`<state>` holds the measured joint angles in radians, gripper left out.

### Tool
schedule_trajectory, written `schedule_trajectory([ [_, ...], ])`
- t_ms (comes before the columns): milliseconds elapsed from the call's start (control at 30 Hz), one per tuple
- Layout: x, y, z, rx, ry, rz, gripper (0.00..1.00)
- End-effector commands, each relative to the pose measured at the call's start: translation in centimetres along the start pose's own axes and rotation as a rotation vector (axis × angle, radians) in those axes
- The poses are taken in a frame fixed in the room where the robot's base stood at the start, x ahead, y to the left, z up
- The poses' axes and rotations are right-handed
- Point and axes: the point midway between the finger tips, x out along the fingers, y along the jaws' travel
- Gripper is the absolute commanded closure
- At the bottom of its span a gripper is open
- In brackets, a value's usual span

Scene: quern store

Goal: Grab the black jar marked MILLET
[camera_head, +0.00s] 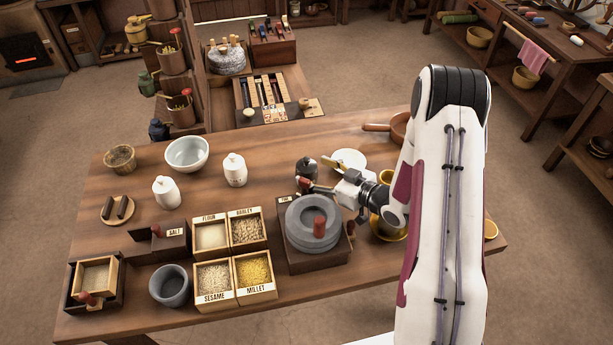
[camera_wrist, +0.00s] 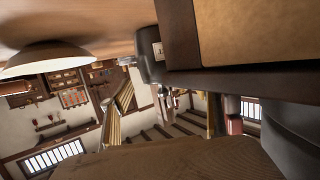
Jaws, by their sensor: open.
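A small black jar (camera_head: 307,165) with a rounded lid stands on the table just behind the stone quern. A dark jar shape (camera_wrist: 149,58) with a small pale label shows in the wrist view; the label's word is too small to read. My gripper (camera_head: 319,176) is open, just right of the black jar in the head view and pointing left towards it. The jar is not held. The gripper and the quern's back edge hide its lower part. The word MILLET is readable only on an open wooden box of yellow grain (camera_head: 254,270).
The stone quern (camera_head: 305,222) with a red handle stands close in front of the gripper. A white plate (camera_head: 349,158) lies behind it. Two white lidded jars (camera_head: 235,170) and a pale bowl (camera_head: 187,153) stand to the left. A brown pan (camera_head: 398,128) lies at the back right.

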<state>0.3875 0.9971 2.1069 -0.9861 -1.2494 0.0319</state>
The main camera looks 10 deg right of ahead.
Motion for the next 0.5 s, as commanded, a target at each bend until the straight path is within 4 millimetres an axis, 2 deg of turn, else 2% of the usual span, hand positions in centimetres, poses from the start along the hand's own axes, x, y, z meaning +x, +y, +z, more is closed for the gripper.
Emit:
schedule_trajectory([
  [200, 2.1, 0.0, 0.0, -0.001, 0.000, 0.000, 0.37],
  [500, 2.5, 0.0, 0.0, 0.000, 0.000, 0.000, 0.37],
])
